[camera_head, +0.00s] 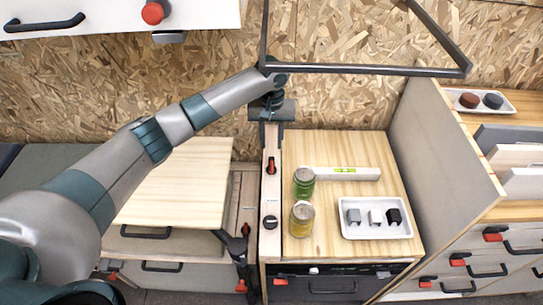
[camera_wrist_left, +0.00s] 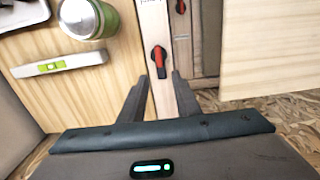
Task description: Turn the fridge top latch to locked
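A small latch with a black body and a red handle (camera_head: 271,166) sits on top of a narrow pale wooden strip, left of the wooden counter. It also shows in the left wrist view (camera_wrist_left: 159,58), its handle lying roughly along the strip. My left gripper (camera_head: 271,122) hangs over the far end of this strip. In the left wrist view its two fingers (camera_wrist_left: 159,78) are apart with nothing between them, and the latch lies just beyond the fingertips, apart from them. My right gripper is out of view.
A green jar (camera_head: 304,182), a yellow jar (camera_head: 301,218), a white level (camera_head: 346,173) and a white tray (camera_head: 376,231) with small blocks stand right of the strip. A wooden lid (camera_head: 175,185) lies left. A dark-framed open panel (camera_head: 365,69) is above.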

